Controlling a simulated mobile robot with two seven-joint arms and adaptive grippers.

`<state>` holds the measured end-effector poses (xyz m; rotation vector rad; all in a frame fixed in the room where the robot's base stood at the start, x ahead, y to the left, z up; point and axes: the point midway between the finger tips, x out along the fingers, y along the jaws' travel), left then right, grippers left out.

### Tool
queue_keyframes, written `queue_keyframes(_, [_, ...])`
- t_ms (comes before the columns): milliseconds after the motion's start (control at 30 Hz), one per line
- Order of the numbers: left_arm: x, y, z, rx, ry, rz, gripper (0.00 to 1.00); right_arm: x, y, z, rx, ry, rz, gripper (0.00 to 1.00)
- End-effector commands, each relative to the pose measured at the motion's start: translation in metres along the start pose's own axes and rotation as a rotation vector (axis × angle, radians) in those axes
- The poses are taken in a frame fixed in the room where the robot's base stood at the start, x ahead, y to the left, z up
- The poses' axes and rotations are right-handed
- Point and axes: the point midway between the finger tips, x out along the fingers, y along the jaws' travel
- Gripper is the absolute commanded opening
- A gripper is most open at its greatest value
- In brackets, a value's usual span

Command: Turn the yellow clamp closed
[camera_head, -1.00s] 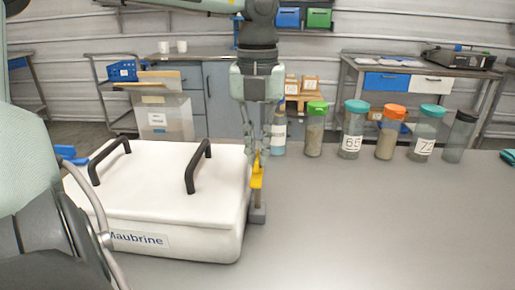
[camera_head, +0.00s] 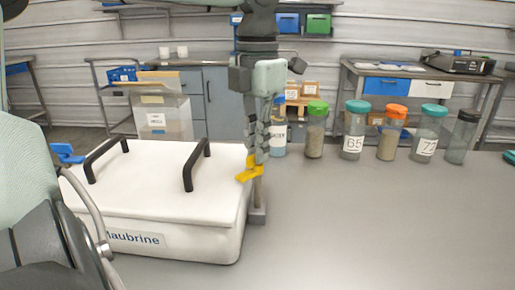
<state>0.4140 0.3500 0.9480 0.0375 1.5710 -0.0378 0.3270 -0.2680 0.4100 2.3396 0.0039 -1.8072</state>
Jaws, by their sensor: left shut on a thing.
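The yellow clamp (camera_head: 248,175) is at the right side of the white hopper box (camera_head: 150,205), at the top of a short post on a grey block (camera_head: 257,216). It now lies slanted, its left end by the lid's right edge. My left gripper (camera_head: 257,160) points down from above and is shut on the yellow clamp, its fingers partly covering it. I cannot tell whether the clamp presses on the lid. My right gripper is not in view.
The lid has two black handles (camera_head: 196,165). A blue clamp (camera_head: 67,153) is at the box's left side. Several lidded jars (camera_head: 354,132) stand along the table's back edge. The grey table (camera_head: 390,220) is clear at the right.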

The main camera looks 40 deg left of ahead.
Motion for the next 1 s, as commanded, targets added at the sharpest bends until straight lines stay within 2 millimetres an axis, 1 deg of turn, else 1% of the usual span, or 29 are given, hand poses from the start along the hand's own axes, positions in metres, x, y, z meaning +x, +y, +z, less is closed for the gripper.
queue_keyframes(600, [-0.0014, 0.0002, 0.0009, 0.566, -0.004, 0.001, 0.0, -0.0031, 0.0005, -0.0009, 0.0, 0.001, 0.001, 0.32])
queue_keyframes(800, [-0.0014, 0.0002, 0.0009, 0.702, -0.003, 0.001, 0.0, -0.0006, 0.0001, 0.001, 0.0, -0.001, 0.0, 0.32])
queue_keyframes(1000, [-0.0013, 0.0003, 0.001, 0.788, -0.003, 0.002, 0.0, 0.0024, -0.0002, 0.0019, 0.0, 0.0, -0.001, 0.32])
